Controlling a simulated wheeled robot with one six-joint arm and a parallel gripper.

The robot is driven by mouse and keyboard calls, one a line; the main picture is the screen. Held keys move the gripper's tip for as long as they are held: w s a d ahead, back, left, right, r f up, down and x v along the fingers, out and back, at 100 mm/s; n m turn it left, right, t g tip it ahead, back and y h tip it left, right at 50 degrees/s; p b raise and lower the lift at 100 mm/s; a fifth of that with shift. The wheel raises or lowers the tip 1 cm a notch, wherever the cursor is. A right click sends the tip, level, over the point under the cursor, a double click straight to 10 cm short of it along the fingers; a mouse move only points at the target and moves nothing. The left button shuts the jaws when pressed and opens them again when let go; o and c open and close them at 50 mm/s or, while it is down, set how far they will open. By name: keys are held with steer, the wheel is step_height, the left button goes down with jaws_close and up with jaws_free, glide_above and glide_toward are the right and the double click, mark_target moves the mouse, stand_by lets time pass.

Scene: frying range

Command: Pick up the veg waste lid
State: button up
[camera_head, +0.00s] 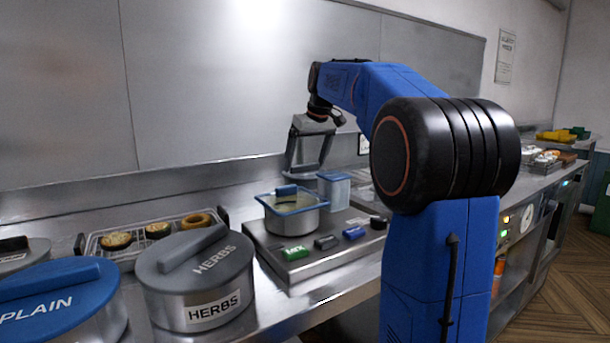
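No lid with readable veg waste lettering shows. A grey lid with a bar handle (200,258), lettered HERBS, sits on a round steel pot (205,308) labelled HERBS at the front left. A blue lid (45,285) lettered PLAIN sits to its left, cut by the picture edge. A third grey lid (18,258) is partly visible at the far left; its lettering cannot be read. My gripper (307,170) points down beyond the blue-rimmed pot, with its two fingers apart and nothing visibly held. A greyish rounded thing shows behind its fingertips, too unclear to name.
A wire tray (95,245) holds several baked rounds behind the pots. A blue-lidded container (334,188) stands close right of my gripper. The steel wall is close behind.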

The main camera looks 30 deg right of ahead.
steer(key=c, duration=0.6)
steer(key=shift+c, duration=0.2)
steer(key=shift+r, duration=0.1)
